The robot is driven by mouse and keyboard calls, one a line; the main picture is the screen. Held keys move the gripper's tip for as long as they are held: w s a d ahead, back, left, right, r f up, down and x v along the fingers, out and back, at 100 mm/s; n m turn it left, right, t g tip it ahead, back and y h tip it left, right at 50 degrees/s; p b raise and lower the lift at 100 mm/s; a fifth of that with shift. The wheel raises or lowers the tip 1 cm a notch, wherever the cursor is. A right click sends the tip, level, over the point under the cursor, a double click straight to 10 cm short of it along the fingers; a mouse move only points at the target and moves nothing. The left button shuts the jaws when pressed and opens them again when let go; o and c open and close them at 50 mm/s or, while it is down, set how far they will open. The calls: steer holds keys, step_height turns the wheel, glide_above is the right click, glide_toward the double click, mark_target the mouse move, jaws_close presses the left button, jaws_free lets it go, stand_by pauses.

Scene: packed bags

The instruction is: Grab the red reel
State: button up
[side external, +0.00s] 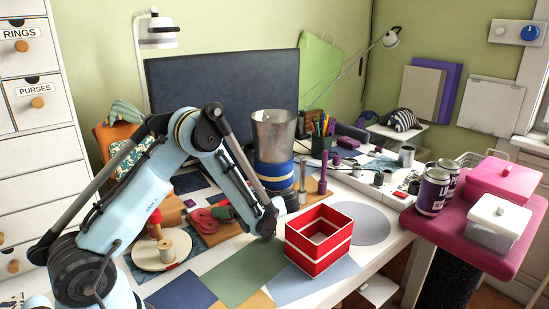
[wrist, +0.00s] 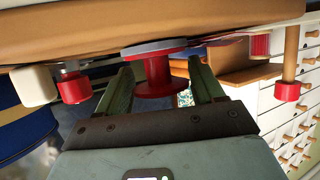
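The red reel (wrist: 155,74) shows in the wrist view, which looks upside down. It has a narrow red middle and wider ends. My gripper (wrist: 161,66) is open. Its two green fingers stand on either side of the reel, with a visible gap on each side. In the side external view, a red rounded thing (side external: 203,221) on a wooden board looks like the reel, just left of my wrist. My fingers are mostly hidden there behind my arm.
A blue-banded metal can (side external: 273,150) stands close behind my wrist. An open red box (side external: 319,238) stands to the right. In the wrist view, red-tipped pegs (wrist: 287,91) flank the reel.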

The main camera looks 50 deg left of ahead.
steer(key=c, duration=0.7)
steer(key=shift+r, duration=0.2)
